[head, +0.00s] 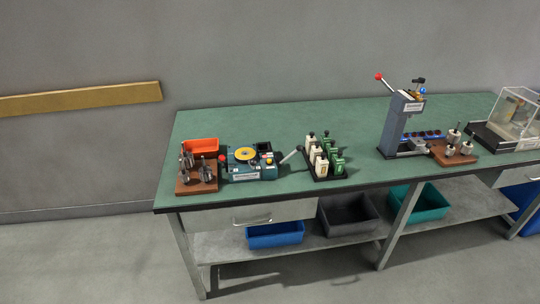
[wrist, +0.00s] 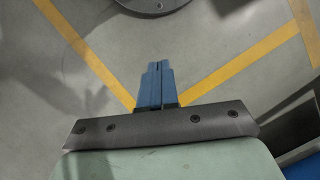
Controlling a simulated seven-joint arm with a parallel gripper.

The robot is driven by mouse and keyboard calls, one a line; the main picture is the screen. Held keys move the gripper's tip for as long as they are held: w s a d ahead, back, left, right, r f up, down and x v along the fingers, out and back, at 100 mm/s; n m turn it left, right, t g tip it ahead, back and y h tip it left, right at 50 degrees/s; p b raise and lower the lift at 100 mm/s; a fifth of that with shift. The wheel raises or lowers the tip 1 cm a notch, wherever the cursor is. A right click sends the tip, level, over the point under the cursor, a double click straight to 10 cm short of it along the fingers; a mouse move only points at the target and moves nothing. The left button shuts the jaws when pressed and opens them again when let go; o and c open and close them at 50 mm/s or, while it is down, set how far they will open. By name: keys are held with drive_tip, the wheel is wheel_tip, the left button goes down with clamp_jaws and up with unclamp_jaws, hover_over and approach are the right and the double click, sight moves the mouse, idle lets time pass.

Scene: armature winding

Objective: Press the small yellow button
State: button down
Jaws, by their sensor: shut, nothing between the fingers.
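A teal winding machine (head: 254,174) stands on the left half of the green bench in the head view. On its top is a round yellow disc (head: 245,153). Small coloured spots show on the machine, but they are too small for me to tell which is the small yellow button. My gripper (wrist: 158,66) shows in the wrist view with its blue fingers shut together and nothing between them. It is over grey floor with yellow lines, and no machine or button shows there. My gripper is not visible in the head view.
The green bench (head: 290,120) also holds an orange bin (head: 202,146), a brown block with metal parts (head: 190,188), a rack of white and green bottles (head: 322,162), a press with a red-knobbed lever (head: 398,120) and a clear case (head: 515,112). The back of the bench is mostly clear.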

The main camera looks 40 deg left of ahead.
drive_tip(key=w+a+r+n+t+y, duration=0.1)
drive_tip(key=w+a+r+t, duration=0.1)
drive_tip(key=w+a+r, duration=0.55)
drive_tip(key=w+a+r+n+t, duration=0.15)
drive_tip(key=w+a+r, duration=0.35)
drive_tip(key=a, duration=0.6)
drive_tip(key=w+a+r+n+t+y, duration=0.1)
drive_tip(key=w+a+r+n, duration=0.1)
drive_tip(key=w+a+r, duration=0.55)
drive_tip(key=w+a+r+t+y, duration=0.1)
drive_tip(key=w+a+r, duration=0.2)
drive_tip(key=a+r, duration=1.2)
drive_tip(key=w+a+r+n+t+y, duration=0.1)
drive_tip(key=w+a+r, duration=0.2)
drive_tip(key=a+r, duration=1.1)
wheel_tip(320, 180, up, 6)
drive_tip(key=shift+w+a, duration=0.35)
drive_tip(key=shift+w, duration=0.05)
drive_tip(key=shift+f, duration=0.1)
